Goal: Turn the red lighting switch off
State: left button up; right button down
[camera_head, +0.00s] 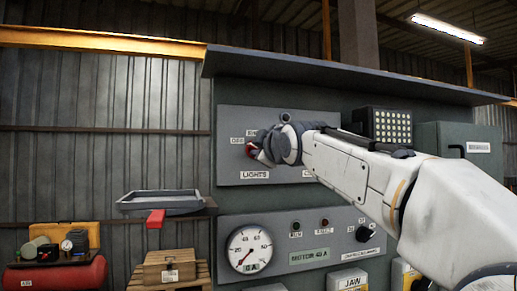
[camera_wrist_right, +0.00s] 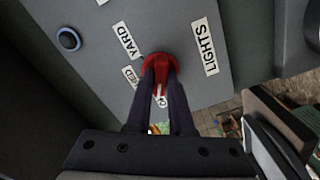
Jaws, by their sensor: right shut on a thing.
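The red lighting switch (camera_head: 249,150) is on the upper grey panel (camera_head: 232,119), above the LIGHTS label (camera_head: 255,175). My right gripper (camera_head: 256,149) is at the switch and covers most of it in the head view. In the right wrist view the red switch (camera_wrist_right: 160,64) sits between the dark fingers of my right gripper (camera_wrist_right: 161,78), which are shut on it. The LIGHTS label (camera_wrist_right: 205,47) and YARD label (camera_wrist_right: 126,40) lie on either side of it. The switch's exact angle is hard to tell. My left gripper is not in view.
A small blue-ringed round fitting (camera_wrist_right: 69,39) is on the panel. Below are a gauge (camera_head: 249,249) and a black rotary knob (camera_head: 364,233). A grey tray (camera_head: 160,207) is at the left. An overhanging ledge (camera_head: 330,74) runs above the panel.

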jog(key=shift+f, duration=0.15)
dwell(0.3)
jog(key=c, duration=0.8)
grip_release()
jog(key=shift+s, duration=0.1)
jog(key=b+v, duration=0.5)
jog(key=v, duration=0.5)
jog(key=shift+s, duration=0.15)
